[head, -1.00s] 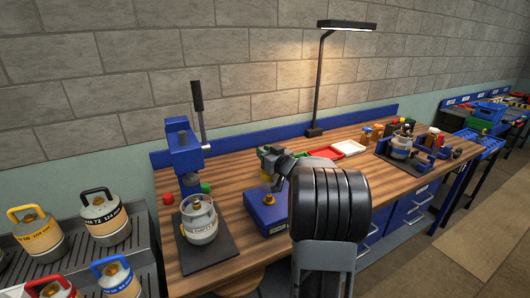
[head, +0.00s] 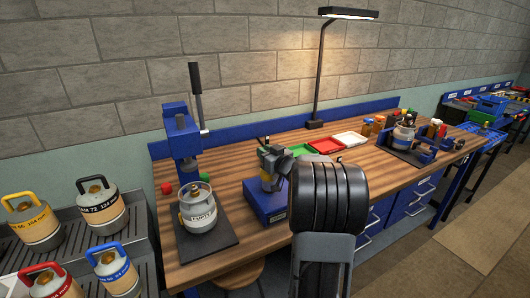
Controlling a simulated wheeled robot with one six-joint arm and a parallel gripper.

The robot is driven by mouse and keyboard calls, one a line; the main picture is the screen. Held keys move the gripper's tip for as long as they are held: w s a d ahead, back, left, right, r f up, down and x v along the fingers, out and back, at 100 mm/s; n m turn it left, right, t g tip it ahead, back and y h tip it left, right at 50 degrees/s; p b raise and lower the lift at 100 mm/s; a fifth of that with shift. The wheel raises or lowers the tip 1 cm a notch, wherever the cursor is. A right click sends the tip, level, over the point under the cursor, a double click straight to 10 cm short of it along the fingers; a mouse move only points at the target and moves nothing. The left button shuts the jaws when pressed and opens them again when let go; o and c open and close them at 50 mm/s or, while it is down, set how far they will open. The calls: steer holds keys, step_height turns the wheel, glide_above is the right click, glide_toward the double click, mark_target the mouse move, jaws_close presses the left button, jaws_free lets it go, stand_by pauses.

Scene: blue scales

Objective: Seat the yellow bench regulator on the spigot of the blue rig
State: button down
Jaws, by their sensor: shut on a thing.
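The blue rig (head: 265,210) is a low blue box on the wooden bench, just left of my arm. Its brass spigot is hidden now behind my gripper and what it holds. My gripper (head: 270,170) is directly over the rig's top, small in the head view and partly covered by my own dark arm. It is shut on the yellow bench regulator (head: 267,184), of which only a small yellowish part shows low between the jaws. I cannot tell whether the regulator touches the spigot or sits around it.
A grey cylinder (head: 198,210) stands on a dark mat left of the rig, before a blue lever press (head: 182,140). Green, red (head: 325,145) and white trays lie behind. A lamp (head: 318,80) stands at the back. Several cylinders (head: 100,208) fill the left rack.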

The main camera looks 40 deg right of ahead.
steer(key=shift+f, duration=0.1)
stand_by(0.3)
steer(key=c, duration=0.9)
jaws_free()
steer(key=shift+f, duration=0.1)
steer(key=shift+s, duration=0.1)
steer(key=s+b, duration=0.1)
steer(key=s, duration=1.2)
steer(key=shift+s+d, duration=0.25)
steer(key=shift+s, duration=0.1)
